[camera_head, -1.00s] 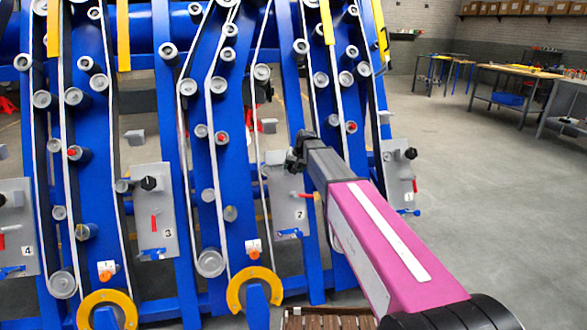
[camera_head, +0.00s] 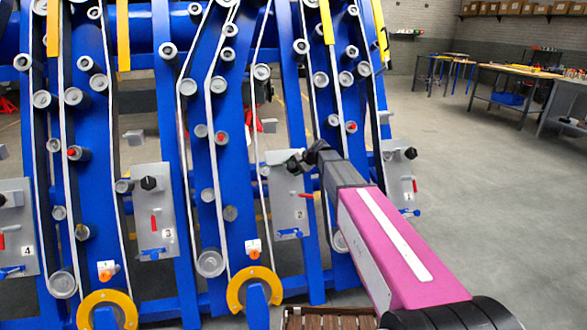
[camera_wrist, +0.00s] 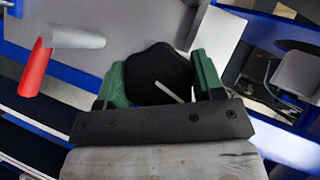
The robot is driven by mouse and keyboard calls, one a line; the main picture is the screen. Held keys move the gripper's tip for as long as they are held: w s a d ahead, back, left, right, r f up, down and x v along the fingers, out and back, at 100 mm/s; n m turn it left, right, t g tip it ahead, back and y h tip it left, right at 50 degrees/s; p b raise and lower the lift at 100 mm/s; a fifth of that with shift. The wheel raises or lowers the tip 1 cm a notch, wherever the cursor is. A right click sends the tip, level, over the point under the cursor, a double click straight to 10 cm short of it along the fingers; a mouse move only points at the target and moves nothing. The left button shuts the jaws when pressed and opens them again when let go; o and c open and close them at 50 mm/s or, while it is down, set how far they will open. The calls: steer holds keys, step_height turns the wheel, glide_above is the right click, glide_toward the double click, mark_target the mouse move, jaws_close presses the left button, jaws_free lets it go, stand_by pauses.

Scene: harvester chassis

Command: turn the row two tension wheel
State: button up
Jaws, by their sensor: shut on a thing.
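The row two plate (camera_head: 287,205) is a grey panel marked 2 on the blue frame. Its tension wheel is hidden behind my gripper (camera_head: 299,164) in the head view. In the wrist view the wheel (camera_wrist: 158,72) is a black lobed knob with a white line on its face. My gripper (camera_wrist: 160,82) is shut on it, with a green finger against each side.
A red handle (camera_wrist: 36,70) and a grey cylinder (camera_wrist: 76,38) stand left of the wheel. Plates for row three (camera_head: 155,205) and row one (camera_head: 400,170) flank row two. Open floor (camera_head: 490,210) lies to the right.

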stand_by(0.3)
steer(key=o, duration=0.9)
steer(key=shift+d, duration=0.1)
steer(key=v, duration=1)
steer(key=shift+s+d+r, duration=0.1)
steer(key=shift+d, duration=0.25)
steer(key=s+d+f+n+g+h, duration=0.1)
steer(key=s+d+f, duration=0.4)
steer(key=s, duration=0.5)
steer(key=s+d+f+n+g+h, duration=0.2)
steer(key=s+d+f+h, duration=0.2)
steer(key=s+f, duration=0.5)
steer(key=s+d+f+n+g+h, duration=0.2)
steer(key=s+d+f, duration=0.5)
steer(key=s, duration=0.4)
steer(key=shift+s+d+f+h, duration=0.1)
steer(key=shift+f+h, duration=0.45)
steer(key=shift+h, duration=0.15)
